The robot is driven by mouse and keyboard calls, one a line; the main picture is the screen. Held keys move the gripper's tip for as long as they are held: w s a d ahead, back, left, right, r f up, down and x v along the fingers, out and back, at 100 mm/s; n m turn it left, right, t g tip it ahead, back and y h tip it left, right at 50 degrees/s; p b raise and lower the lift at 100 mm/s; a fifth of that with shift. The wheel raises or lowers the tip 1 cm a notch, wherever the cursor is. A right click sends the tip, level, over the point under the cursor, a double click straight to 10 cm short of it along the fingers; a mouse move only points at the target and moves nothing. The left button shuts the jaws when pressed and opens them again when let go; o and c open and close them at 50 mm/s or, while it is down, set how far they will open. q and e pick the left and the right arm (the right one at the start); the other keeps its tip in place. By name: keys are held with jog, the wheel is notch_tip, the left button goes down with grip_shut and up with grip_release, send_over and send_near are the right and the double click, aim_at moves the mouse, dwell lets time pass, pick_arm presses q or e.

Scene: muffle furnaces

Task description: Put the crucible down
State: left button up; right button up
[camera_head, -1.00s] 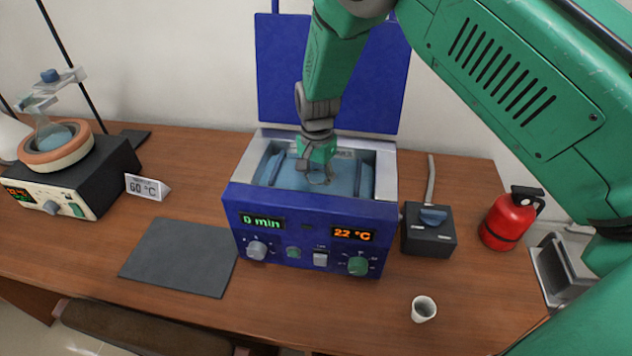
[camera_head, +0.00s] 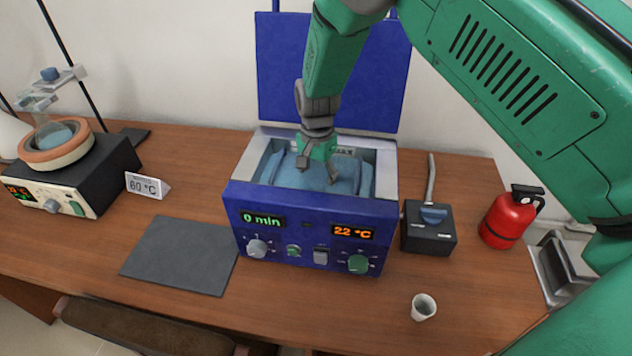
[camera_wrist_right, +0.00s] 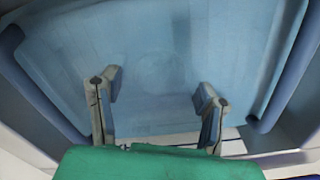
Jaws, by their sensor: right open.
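My right gripper (camera_head: 318,173) reaches down into the open top of the blue furnace (camera_head: 310,228). Its fingers are spread apart. In the right wrist view the open fingers (camera_wrist_right: 159,90) have only the pale blue inner surface (camera_wrist_right: 160,110) between them, with a faint round patch I cannot make out. I see no crucible in the jaws. A small white cup, which looks like a crucible (camera_head: 423,307), stands upright on the table at the front right, apart from the gripper. The furnace displays read 0 min and 22 °C. My left gripper is out of view.
The raised blue lid (camera_head: 330,75) stands behind the furnace. A dark mat (camera_head: 180,256) lies to its left, beyond it a sign (camera_head: 147,186) and a heater with a flask (camera_head: 58,150). A black switch box (camera_head: 428,230) and red extinguisher (camera_head: 511,217) are to the right.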

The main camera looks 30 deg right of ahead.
notch_tip(320, 180, up, 10)
jog(key=b, duration=0.1)
jog(key=shift+r, duration=0.2)
dwell(0.4)
